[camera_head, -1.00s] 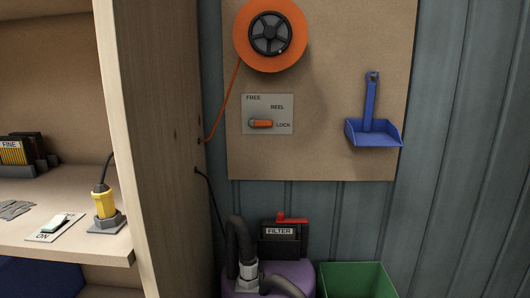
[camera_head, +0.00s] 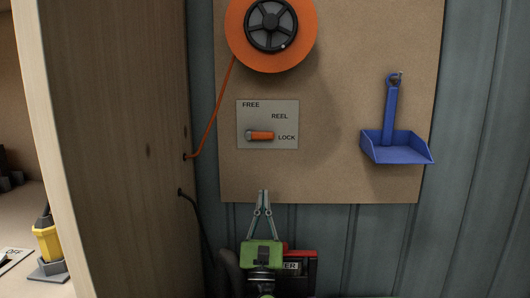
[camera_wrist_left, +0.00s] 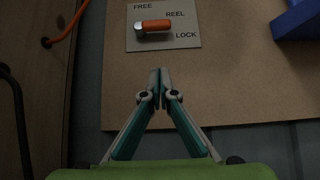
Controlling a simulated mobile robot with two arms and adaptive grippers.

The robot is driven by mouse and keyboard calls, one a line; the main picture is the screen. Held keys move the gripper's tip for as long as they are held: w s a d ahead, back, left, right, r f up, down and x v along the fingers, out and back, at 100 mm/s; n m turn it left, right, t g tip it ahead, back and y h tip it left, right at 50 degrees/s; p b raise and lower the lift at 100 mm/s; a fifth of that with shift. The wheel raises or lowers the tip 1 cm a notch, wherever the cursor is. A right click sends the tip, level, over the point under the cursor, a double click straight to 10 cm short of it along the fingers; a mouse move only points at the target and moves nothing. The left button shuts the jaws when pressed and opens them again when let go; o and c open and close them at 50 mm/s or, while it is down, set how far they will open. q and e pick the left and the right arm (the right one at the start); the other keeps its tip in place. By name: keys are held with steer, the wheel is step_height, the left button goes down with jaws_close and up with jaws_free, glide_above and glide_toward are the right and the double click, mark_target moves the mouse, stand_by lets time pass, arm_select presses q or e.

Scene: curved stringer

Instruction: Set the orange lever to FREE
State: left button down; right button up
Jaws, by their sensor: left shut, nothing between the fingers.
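The orange lever (camera_head: 261,136) sits on a grey plate (camera_head: 286,113) marked FREE, REEL and LOCK, fixed to the brown board. It lies about horizontal, with its orange end pointing right toward LOCK and its grey pivot at the left. It also shows in the left wrist view (camera_wrist_left: 158,25). My left gripper (camera_head: 264,193) is below the plate, pointing up, shut and empty. In the left wrist view its fingertips (camera_wrist_left: 159,72) are together below the lever and apart from it. My right gripper is not in view.
An orange reel (camera_head: 299,48) hangs above the plate, its cord running to the wooden side panel (camera_head: 125,150) at left. A blue dustpan (camera_head: 395,146) hangs at right. A filter box (camera_head: 302,268) stands behind my left gripper. The board around the plate is clear.

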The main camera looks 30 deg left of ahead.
mark_target(259, 135)
arm_select(q)
steer(key=shift+s+d+r, duration=0.1)
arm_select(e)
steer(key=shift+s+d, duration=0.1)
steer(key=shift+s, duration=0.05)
arm_select(q)
steer(key=x, duration=1)
steer(key=shift+r, duration=0.45)
step_height(259, 135, up, 2)
steer(key=shift+r, duration=0.5)
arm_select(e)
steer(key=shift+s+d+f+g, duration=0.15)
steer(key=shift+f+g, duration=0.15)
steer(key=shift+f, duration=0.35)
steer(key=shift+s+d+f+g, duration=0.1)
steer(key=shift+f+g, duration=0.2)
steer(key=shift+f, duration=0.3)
